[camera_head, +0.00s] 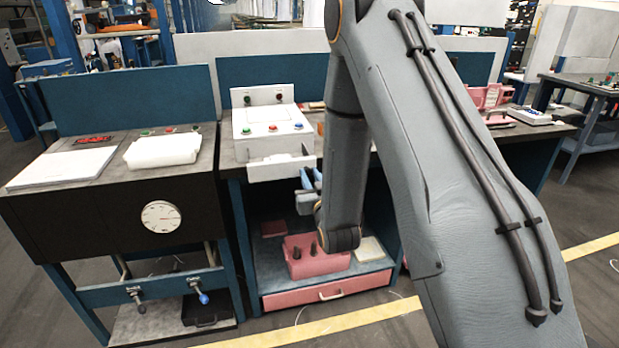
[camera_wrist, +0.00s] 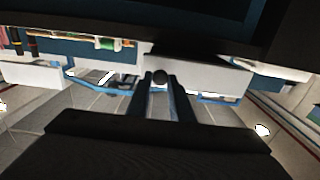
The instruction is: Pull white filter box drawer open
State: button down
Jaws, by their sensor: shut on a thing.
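The white filter box (camera_head: 268,122) stands on the middle workbench, with red, green and blue buttons on its top. Its white drawer (camera_head: 280,170) juts out at the front, past the bench edge, with part of its inside showing. My gripper (camera_head: 308,180) is at the right end of the drawer front, partly hidden by my arm. In the wrist view, my gripper (camera_wrist: 161,88) has its two fingers shut on a dark round knob (camera_wrist: 160,76) in front of a white panel (camera_wrist: 210,77), which looks like the drawer front.
A left bench holds a white tray (camera_head: 162,150) and a dial gauge (camera_head: 161,216). Below the filter box, a shelf holds a pink box (camera_head: 305,268) above a pink drawer (camera_head: 325,291). My arm hides much of the right side.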

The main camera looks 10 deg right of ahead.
jog(key=c, duration=1.6)
grip_release()
jog(key=s+b, duration=0.2)
jog(key=s, duration=0.5)
jog(key=shift+s, duration=0.35)
